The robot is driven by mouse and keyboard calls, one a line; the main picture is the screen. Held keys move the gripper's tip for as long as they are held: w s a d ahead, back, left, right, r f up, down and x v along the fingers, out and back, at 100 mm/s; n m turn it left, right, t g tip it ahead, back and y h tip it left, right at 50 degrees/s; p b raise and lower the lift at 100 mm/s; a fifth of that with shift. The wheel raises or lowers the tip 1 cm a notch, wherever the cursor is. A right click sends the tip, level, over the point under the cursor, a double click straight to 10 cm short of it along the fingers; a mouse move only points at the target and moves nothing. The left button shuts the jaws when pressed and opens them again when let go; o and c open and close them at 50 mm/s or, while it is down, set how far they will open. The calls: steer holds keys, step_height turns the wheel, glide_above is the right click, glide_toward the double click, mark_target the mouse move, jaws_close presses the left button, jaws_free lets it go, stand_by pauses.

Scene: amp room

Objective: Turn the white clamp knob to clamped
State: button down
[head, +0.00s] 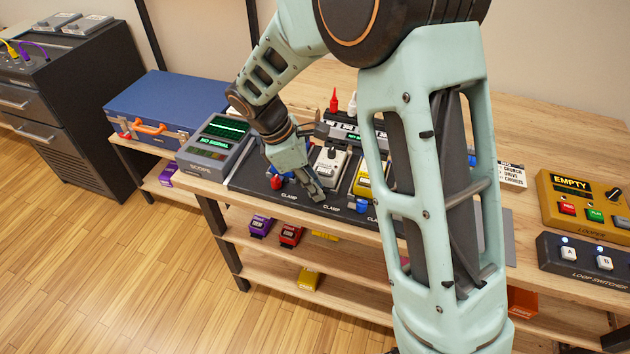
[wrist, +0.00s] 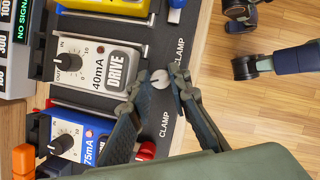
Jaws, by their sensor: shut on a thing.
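The white clamp knob (wrist: 160,79) sits on the dark board (wrist: 168,45) beside the white DRIVE pedal (wrist: 108,70) in the wrist view. A dark line marks its top. My gripper (wrist: 158,82) has one finger on each side of the knob and is shut on it. In the head view my gripper (head: 317,196) reaches down to the board's front edge, in front of the white pedal (head: 328,166), and hides the knob. CLAMP labels run along the board edge. I cannot tell which setting the knob's mark stands for.
A red knob (head: 277,182) and a blue knob (head: 362,205) stand either side of my gripper. A blue pedal (wrist: 82,137) and yellow pedal (head: 363,182) flank the white one. Open floor (head: 130,270) lies left of the shelves.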

mark_target(303, 195)
steer(key=m+g+p, duration=0.1)
steer(key=m, duration=0.1)
steer(key=m+p, duration=0.1)
steer(key=m, duration=0.1)
steer(key=shift+w+m+g, duration=0.15)
steer(key=shift+m+g, duration=0.25)
stand_by(0.4)
steer(key=c, duration=1.8)
jaws_free()
steer(key=shift+r, duration=0.1)
steer(key=v, duration=0.8)
steer(key=shift+d, duration=0.1)
